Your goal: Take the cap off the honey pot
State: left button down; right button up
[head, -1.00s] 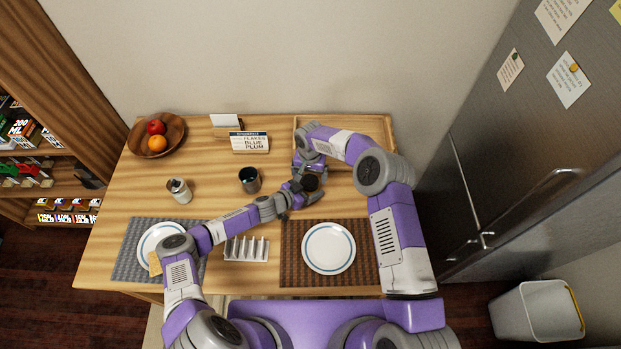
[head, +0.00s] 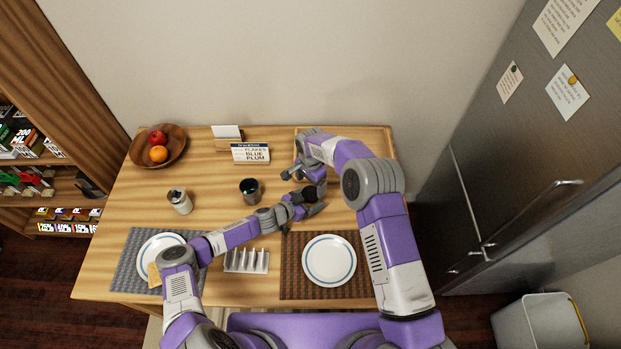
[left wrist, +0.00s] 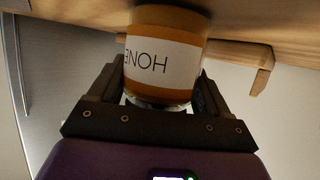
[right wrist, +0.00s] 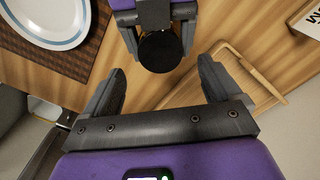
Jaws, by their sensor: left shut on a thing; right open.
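The honey pot (left wrist: 165,60) is an amber jar with a white label reading "HONE". It stays between the jaws of my left gripper (head: 309,203). A round black top, which looks like its cap (right wrist: 160,51), faces the right wrist camera and appears seated on the pot. It also shows as a dark spot in the head view. My right gripper (right wrist: 162,66) is open and empty, its fingers spread to either side of the cap and apart from it. The pot is mostly hidden by the left gripper in the head view.
A wooden tray (head: 392,150) lies behind my right gripper. A dark mug (head: 250,191), white rack (head: 247,262) and plate (head: 329,260) on a brown mat surround my left forearm. A white canister (head: 180,202) and fruit bowl (head: 176,158) stand left. A fridge is at right.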

aim_at(310, 193)
jog(key=shift+f, duration=2.6)
jog(key=c, duration=1.1)
jog(key=n, duration=0.6)
jog(key=shift+n, duration=0.3)
jog(key=o, duration=1.1)
